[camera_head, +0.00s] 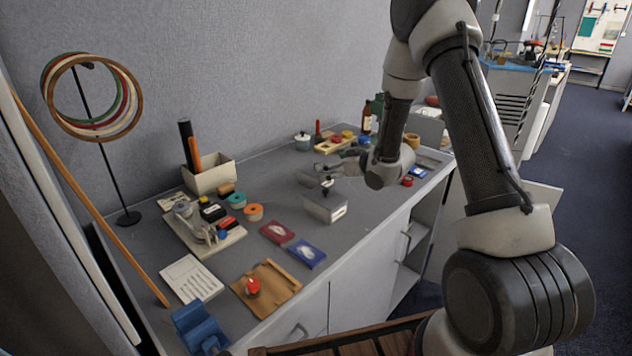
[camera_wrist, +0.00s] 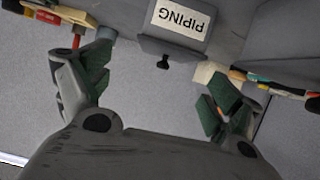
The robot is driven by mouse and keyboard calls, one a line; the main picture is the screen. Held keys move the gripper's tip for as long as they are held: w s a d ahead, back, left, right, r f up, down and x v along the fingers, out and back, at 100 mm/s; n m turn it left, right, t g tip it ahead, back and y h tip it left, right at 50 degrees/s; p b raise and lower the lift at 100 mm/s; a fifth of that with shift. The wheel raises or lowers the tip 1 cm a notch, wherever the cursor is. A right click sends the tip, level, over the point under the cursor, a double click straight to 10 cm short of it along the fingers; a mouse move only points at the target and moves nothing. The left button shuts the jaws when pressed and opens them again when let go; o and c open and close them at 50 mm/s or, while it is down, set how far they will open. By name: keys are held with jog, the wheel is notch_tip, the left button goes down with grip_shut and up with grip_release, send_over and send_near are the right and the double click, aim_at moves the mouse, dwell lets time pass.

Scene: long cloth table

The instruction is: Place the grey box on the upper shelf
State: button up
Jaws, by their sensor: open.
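A grey box (camera_head: 322,208) with a small black knob stands on the grey table top. In the wrist view the grey box (camera_wrist: 180,48) shows at the top centre with a "PIPING" label, and its knob points toward the gripper. My gripper (camera_head: 322,178) is open and empty, close to the box at its knob side. In the wrist view its fingers (camera_wrist: 160,78) are spread apart, with the knob between their tips. The gap to the knob is hard to judge. The open cabinet's shelf (camera_head: 407,276) shows below the table top at right, partly hidden by my arm.
Red (camera_head: 277,233) and blue (camera_head: 306,253) boxes lie left of the grey box. Tins and bottles (camera_head: 367,118) stand behind. An open cabinet door (camera_head: 540,205) is at right.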

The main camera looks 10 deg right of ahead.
jog(key=shift+a+f, duration=0.2)
jog(key=shift+f, duration=0.3)
jog(key=shift+w+a+f, duration=0.1)
jog(key=shift+a+f, duration=0.05)
jog(key=shift+a, duration=0.05)
jog(key=x, duration=0.7)
jog(key=shift+w+a+f, duration=0.1)
jog(key=shift+f, duration=0.1)
jog(key=shift+c, duration=0.4)
jog(key=c, duration=0.9)
jog(key=shift+c, duration=0.8)
